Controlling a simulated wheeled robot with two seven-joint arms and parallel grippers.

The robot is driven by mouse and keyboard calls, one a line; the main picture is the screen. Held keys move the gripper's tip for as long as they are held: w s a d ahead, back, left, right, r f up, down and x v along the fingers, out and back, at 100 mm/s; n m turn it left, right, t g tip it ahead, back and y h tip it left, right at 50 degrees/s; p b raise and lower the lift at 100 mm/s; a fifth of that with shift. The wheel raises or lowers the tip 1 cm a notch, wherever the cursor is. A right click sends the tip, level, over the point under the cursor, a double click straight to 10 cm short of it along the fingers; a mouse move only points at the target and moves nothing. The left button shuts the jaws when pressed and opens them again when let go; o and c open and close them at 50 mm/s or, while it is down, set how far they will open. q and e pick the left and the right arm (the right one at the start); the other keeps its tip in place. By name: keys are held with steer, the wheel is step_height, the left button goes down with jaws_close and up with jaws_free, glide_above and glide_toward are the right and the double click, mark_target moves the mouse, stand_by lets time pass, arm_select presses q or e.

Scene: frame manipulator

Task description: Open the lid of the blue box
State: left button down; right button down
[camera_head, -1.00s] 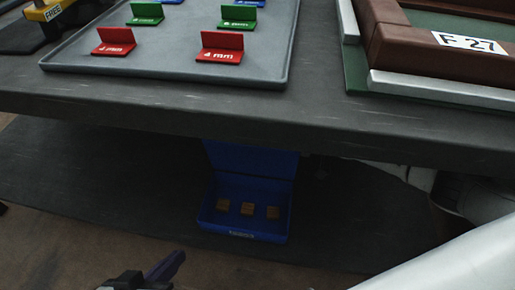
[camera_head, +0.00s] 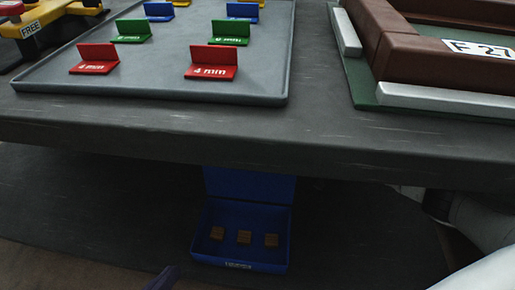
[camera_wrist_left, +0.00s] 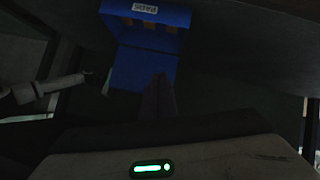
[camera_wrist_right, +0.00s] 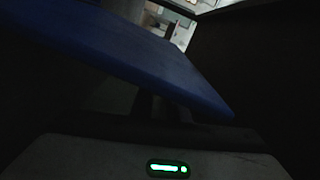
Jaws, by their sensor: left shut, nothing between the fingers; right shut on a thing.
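The blue box (camera_head: 240,252) stands on the lower level under the table, with several small brown blocks inside. Its lid (camera_head: 249,187) stands raised at the back, its upper part hidden by the table edge. Box and lid also show in the left wrist view (camera_wrist_left: 143,68), where the lid is nearest. My left gripper (camera_head: 165,277) is shut and empty, low in front of the box; its fingers show in its wrist view (camera_wrist_left: 160,92). My right gripper (camera_wrist_right: 158,104) is shut on the lid, a blue panel in its dark wrist view (camera_wrist_right: 130,50). The head view hides this gripper.
The dark tabletop (camera_head: 200,130) overhangs the box. On it are a grey tray (camera_head: 150,90) with coloured label stands and a brown frame (camera_head: 400,45) on a green base. The dark lower surface (camera_head: 90,215) left of the box is clear.

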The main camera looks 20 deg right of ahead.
steer(key=c, duration=1.8)
jaws_free()
steer(key=shift+s+a+f, duration=0.1)
steer(key=shift+s+f, duration=0.05)
steer(key=shift+f, duration=0.35)
arm_select(q)
steer(key=shift+f, duration=0.1)
arm_select(e)
steer(key=shift+o, duration=0.2)
steer(key=shift+r, duration=0.15)
